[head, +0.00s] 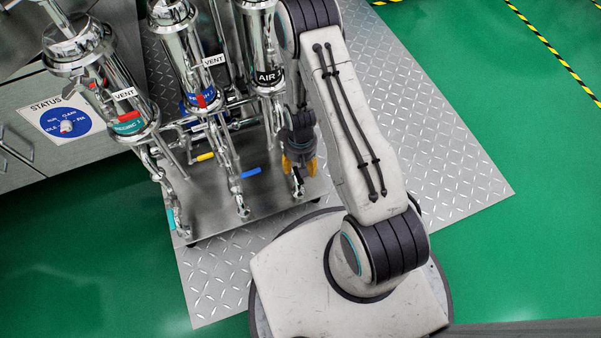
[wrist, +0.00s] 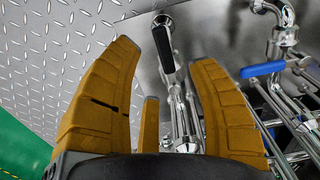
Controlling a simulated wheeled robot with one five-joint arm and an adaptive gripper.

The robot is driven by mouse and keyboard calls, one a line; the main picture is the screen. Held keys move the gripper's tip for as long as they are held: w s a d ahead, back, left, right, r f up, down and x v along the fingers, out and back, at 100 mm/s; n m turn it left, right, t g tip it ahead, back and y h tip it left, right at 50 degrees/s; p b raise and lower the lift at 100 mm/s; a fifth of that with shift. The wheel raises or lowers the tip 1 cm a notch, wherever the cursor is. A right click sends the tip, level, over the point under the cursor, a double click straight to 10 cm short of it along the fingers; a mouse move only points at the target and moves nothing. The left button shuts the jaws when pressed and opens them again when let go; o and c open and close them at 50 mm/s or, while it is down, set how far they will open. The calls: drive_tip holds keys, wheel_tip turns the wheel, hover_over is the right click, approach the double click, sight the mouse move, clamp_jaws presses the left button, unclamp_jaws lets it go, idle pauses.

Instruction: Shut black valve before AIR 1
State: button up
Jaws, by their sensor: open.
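The AIR 1 housing (head: 268,77) is a shiny steel cylinder with a black label, at the top middle of the head view, partly hidden by my arm. The black valve handle (wrist: 165,47) shows in the wrist view on a steel pipe fitting, beyond and between my fingertips. In the head view it is mostly hidden around my gripper. My gripper (head: 299,163) has yellow fingers and points down at the pipework below AIR 1. In the wrist view my gripper (wrist: 166,72) is open, with the fingers spread and nothing seen between them touching.
A blue handle (head: 250,173) sits on the pipe to the left and shows in the wrist view (wrist: 262,69). A yellow handle (head: 205,156) and a teal handle (head: 172,220) lie further left. Steel pipes run close by. The diamond-plate floor (head: 450,150) at right is clear.

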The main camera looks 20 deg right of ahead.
sight(297, 171)
drive_tip(key=shift+f+b, duration=1.15)
drive_tip(key=shift+f, duration=1.95)
drive_tip(key=shift+c, duration=0.4)
clamp_jaws()
